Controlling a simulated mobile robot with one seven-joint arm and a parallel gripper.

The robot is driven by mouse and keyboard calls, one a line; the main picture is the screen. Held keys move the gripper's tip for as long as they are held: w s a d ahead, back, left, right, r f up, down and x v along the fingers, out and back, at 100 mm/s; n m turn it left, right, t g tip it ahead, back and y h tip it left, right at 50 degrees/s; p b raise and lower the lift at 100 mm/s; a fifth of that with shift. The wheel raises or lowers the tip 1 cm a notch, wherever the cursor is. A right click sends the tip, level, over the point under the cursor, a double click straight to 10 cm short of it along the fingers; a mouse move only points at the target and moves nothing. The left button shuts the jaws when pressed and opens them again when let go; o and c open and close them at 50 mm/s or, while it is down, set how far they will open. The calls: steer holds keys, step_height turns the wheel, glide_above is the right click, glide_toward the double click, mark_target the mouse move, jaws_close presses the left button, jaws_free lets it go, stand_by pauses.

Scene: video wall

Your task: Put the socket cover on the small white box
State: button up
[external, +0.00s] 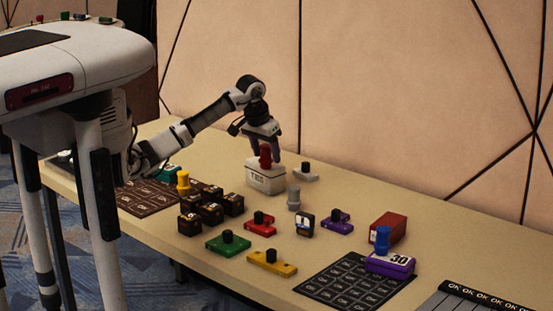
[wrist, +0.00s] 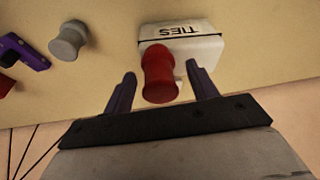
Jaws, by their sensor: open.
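The small white box (external: 262,181), marked "TIES", stands on the table; it also shows in the wrist view (wrist: 207,48). A red knob-shaped piece (external: 265,153) stands upright at the box's top, and in the wrist view (wrist: 160,80) it overlaps the box's edge. My gripper (external: 267,158) is open above the box, fingers pointing down, one on each side of the red piece. In the wrist view (wrist: 161,72) gaps show between the fingers and the red piece. I cannot tell for sure which piece is the socket cover; a pale plate with a black knob (external: 306,172) lies right of the box.
A grey knob (external: 293,198) stands just in front of the box. Plates with black knobs lie nearby: red (external: 259,224), purple (external: 337,222), green (external: 228,244), yellow (external: 271,264). Black blocks (external: 211,213) cluster at left. A wall runs behind the table.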

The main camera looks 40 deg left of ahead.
steer(key=b+v, duration=0.1)
steer(key=v, duration=0.9)
steer(key=shift+r, duration=0.15)
